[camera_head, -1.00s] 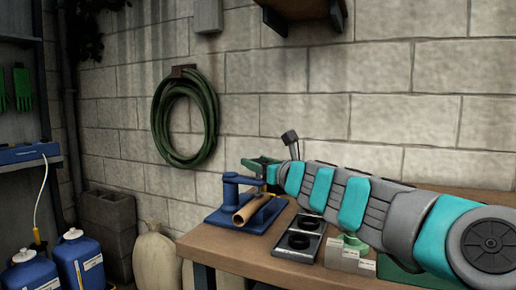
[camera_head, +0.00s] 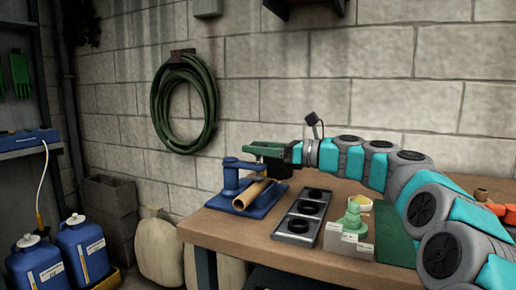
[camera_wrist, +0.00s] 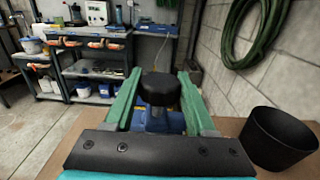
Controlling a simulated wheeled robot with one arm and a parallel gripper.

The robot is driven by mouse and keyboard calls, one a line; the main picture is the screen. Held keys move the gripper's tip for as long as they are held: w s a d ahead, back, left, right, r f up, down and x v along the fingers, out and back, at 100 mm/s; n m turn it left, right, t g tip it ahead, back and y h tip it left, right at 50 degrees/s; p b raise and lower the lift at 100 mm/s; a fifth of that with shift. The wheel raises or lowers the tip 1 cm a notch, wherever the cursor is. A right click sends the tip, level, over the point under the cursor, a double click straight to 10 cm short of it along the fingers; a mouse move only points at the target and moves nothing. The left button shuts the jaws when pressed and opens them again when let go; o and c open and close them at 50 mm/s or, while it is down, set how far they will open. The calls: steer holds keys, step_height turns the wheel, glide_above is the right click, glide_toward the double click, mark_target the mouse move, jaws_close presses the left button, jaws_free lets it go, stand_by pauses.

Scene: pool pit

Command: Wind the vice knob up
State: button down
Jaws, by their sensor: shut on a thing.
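The blue vice (camera_head: 229,182) stands on the left end of the workbench, with a tan pipe (camera_head: 252,193) lying in it. My gripper (camera_head: 266,149), with green fingers, is level above the vice. In the wrist view my gripper (camera_wrist: 158,92) has a finger on each side of the black round vice knob (camera_wrist: 160,88) and is shut on it. The blue vice body (camera_wrist: 160,122) shows below the knob. In the head view the knob is hidden by the fingers.
A black tray with round recesses (camera_head: 290,227), a green part on a grey block (camera_head: 352,222) and a green mat (camera_head: 397,245) lie on the bench (camera_head: 235,231). A dark bucket (camera_wrist: 277,140) stands right of the gripper in the wrist view. A hose (camera_head: 160,102) hangs on the wall.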

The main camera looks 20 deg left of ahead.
steer(key=shift+w+f+n+g, duration=0.1)
steer(key=shift+n+g, duration=0.3)
steer(key=shift+g, duration=0.2)
steer(key=shift+w+f+n+g, duration=0.1)
steer(key=shift+n+g, duration=0.3)
steer(key=shift+g, duration=0.2)
steer(key=shift+s+f+n+g, duration=0.15)
steer(key=shift+n+g, duration=0.15)
steer(key=shift+g, duration=0.4)
steer(key=c, duration=0.6)
jaws_free()
steer(key=o, duration=0.4)
steer(key=shift+c, duration=0.2)
steer(key=shift+r, duration=0.2)
steer(key=w+d, duration=0.1)
steer(key=d, duration=0.6)
steer(key=shift+d, duration=0.4)
